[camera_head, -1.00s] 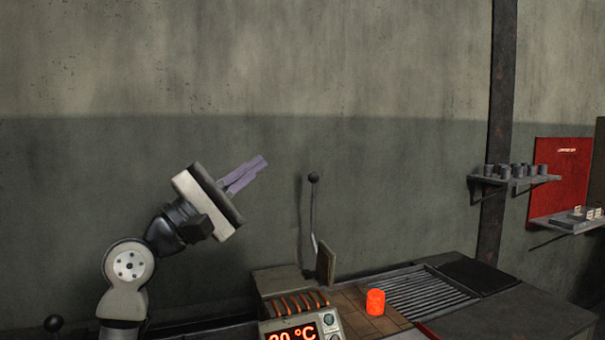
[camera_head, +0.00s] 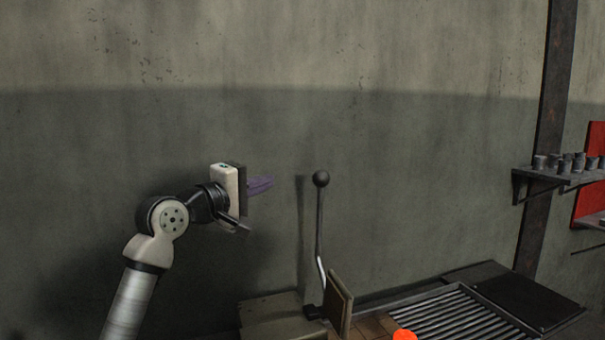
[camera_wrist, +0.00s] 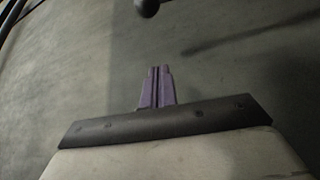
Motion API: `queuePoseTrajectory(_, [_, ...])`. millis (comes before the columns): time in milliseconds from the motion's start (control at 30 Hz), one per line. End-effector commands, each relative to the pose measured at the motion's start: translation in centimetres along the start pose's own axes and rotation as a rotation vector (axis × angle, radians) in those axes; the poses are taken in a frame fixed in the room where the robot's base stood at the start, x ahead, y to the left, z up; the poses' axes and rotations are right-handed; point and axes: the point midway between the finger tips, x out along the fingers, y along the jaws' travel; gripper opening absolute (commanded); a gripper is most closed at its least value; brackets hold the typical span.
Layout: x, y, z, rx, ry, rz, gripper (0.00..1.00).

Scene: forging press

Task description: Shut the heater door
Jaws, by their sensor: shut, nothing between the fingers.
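The heater (camera_head: 270,316) stands at the bottom of the head view, mostly cut off by the lower edge. Its door (camera_head: 340,304) is a small upright plate at the heater's right side, swung up, with a long lever (camera_head: 319,235) rising from it to a dark ball knob (camera_head: 320,178). My gripper (camera_head: 272,184) is shut and empty, pointing right, left of the knob and at about its height, apart from it. In the wrist view the purple fingers (camera_wrist: 157,88) are together, and a dark ball, apparently the knob (camera_wrist: 147,7), shows at the top edge.
A glowing orange billet (camera_head: 404,335) sits right of the door, partly cut off. A slatted grate (camera_head: 455,316) and a dark plate (camera_head: 525,297) lie farther right. A shelf of dark cups (camera_head: 560,170) hangs by the pillar. The wall stands behind.

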Motion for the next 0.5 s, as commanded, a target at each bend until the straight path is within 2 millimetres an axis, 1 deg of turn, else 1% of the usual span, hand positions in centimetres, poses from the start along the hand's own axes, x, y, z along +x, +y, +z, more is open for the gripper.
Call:
queuePoseTrajectory(133, [0.9,0.2,0.0,-0.001,-0.002,0.000,0.00])
queuePoseTrajectory(233, [2.3,0.4,0.1,-0.003,-0.003,0.001,0.00])
queuePoseTrajectory(500, [8.2,0.6,0.1,-0.004,-0.004,0.000,0.00])
